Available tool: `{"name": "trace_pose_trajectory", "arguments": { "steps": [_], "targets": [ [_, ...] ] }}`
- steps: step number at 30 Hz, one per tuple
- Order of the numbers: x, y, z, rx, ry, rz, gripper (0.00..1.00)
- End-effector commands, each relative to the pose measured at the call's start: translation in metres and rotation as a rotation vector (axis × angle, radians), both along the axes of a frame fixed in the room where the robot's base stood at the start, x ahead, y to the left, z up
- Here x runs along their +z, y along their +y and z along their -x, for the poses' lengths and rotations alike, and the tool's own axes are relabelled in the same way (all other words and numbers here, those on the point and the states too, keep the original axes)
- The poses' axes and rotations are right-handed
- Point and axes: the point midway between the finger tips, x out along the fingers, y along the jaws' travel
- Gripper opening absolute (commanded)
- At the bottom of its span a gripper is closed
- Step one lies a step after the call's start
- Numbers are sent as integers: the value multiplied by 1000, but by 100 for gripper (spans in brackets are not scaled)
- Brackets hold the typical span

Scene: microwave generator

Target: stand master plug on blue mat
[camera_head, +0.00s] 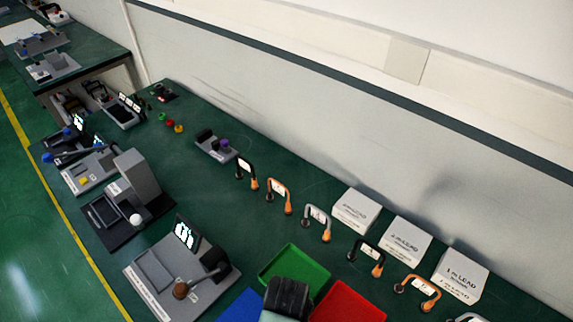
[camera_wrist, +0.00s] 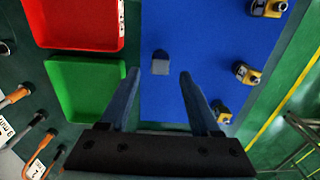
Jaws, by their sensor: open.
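The blue mat (camera_wrist: 215,50) fills the middle of the wrist view; only a corner of it (camera_head: 238,306) shows at the bottom of the head view. A small grey block-like piece (camera_wrist: 160,63), perhaps the master plug, is on the mat. I cannot tell whether it stands upright or lies flat. My gripper (camera_wrist: 159,73) is open above the mat, its two fingers apart on either side of the grey piece in the picture. No contact with it shows. In the head view, my dark wrist (camera_head: 287,298) hides part of the trays' area.
A green tray (camera_wrist: 85,88) and a red tray (camera_wrist: 75,22) lie left of the mat in the wrist view. Several yellow-and-grey pieces (camera_wrist: 246,73) stand along the mat's right side. White boxes (camera_head: 406,241) and orange-handled shackle-like pieces (camera_head: 279,195) line the wall side.

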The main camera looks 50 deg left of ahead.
Motion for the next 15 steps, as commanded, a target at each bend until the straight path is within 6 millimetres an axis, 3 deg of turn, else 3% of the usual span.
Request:
{"name": "trace_pose_trajectory", "arguments": {
  "steps": [6, 15],
  "targets": [
    [44, 1, -1, 0, -3, -3, 64],
    [66, 0, 0, 0, 0, 0, 64]
  ]
}}
